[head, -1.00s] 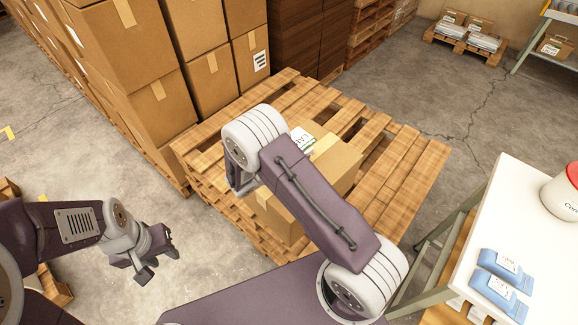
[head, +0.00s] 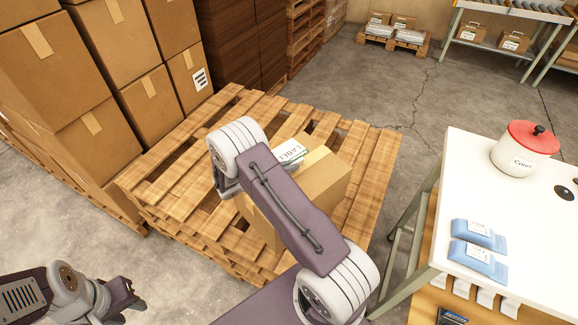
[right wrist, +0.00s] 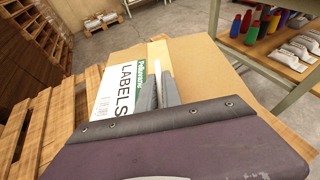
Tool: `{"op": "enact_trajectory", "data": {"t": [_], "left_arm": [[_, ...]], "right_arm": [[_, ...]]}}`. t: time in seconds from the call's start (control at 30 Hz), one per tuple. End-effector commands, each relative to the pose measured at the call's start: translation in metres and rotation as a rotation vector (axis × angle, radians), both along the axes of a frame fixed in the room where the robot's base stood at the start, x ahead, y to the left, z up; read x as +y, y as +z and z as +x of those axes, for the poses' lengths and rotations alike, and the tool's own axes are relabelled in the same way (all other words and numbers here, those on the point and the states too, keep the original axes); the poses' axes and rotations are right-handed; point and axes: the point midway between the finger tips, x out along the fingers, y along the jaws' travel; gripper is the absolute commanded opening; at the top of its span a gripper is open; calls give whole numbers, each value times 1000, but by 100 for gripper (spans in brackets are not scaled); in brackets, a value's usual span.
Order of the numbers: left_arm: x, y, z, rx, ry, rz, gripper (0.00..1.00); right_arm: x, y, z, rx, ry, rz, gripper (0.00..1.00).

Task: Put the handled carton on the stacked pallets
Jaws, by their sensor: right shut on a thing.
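The handled carton (head: 325,176) is a brown box with a white and green "LABELS" label on top. In the head view it sits partly behind my right arm, over the near part of the stacked pallets (head: 372,180). In the right wrist view the carton (right wrist: 205,70) fills the middle. My right gripper (right wrist: 158,84) is shut at its top, beside the label; the gripped part is hidden between the fingers. Whether the carton's underside touches the pallet slats is hidden. My left gripper (head: 128,301) is open and empty at the bottom left, away from the carton.
Tall stacks of brown boxes (head: 95,75) stand left of and behind the pallets. A white table (head: 480,190) with a red-lidded pot (head: 525,150) and blue packets (head: 478,234) is at right. Open floor (head: 370,85) lies behind the pallets.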

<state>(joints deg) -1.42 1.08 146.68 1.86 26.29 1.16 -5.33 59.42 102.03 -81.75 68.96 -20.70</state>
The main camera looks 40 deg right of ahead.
Motion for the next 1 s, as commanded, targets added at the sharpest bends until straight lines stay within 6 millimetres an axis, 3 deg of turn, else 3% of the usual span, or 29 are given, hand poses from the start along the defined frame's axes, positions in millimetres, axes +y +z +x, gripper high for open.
{"op": "enact_trajectory", "data": {"t": [0.5, 1.0], "left_arm": [[0, -47, 0, 0, 0, 0, 36], [0, -50, 0, 0, 0, 0, 36]], "right_arm": [[0, -56, 1, -3, 1, -4, 0], [0, -60, 1, -3, 1, -4, 0]]}}
